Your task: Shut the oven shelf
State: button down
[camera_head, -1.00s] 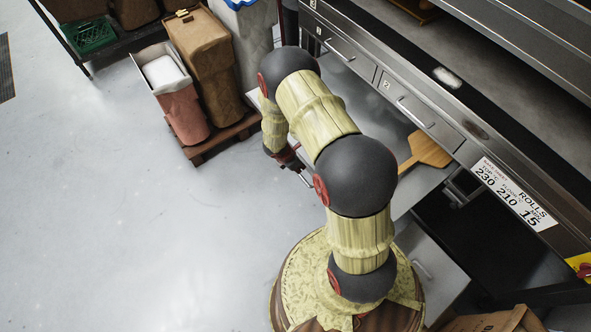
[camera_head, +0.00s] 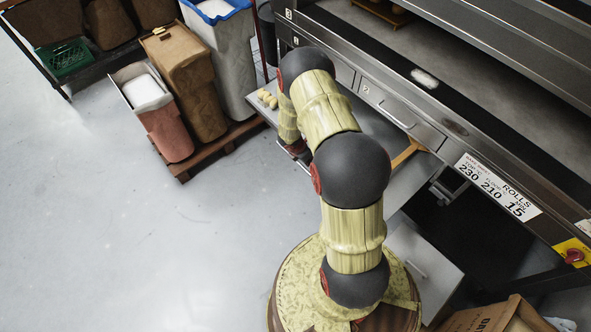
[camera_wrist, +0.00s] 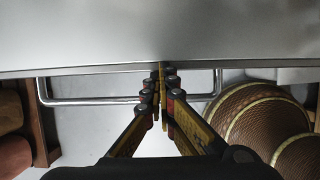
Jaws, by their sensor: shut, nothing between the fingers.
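The oven shelf (camera_head: 378,124) is a flat grey metal sheet standing partly out below the oven's drawer fronts. A wooden peel (camera_head: 407,152) lies on it, mostly under the oven front. In the wrist view, the shelf (camera_wrist: 150,35) fills the top, with a bar handle (camera_wrist: 80,101) along its front edge. My gripper (camera_wrist: 161,72) is shut and empty, its tips at the front edge between the handle's ends. Whether the tips touch the edge I cannot tell. In the head view my arm hides most of the gripper and the handle.
Bins, one brown (camera_head: 190,85) and one pink (camera_head: 168,132), stand on a pallet (camera_head: 184,175) at left. A grey cabinet with a handle (camera_head: 415,268) and a cardboard box (camera_head: 490,318) are at lower right. Floor at left is clear.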

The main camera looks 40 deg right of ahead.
jog(key=d+p, duration=0.2)
jog(key=d, duration=0.6)
jog(key=d+p, duration=0.2)
jog(key=d, duration=0.7)
jog(key=d+p, duration=0.2)
jog(key=d, duration=0.6)
jog(key=shift+w+d+f, duration=0.15)
jog(key=shift+w+d, duration=0.2)
jog(key=shift+w, duration=0.05)
jog(key=shift+a, duration=0.1)
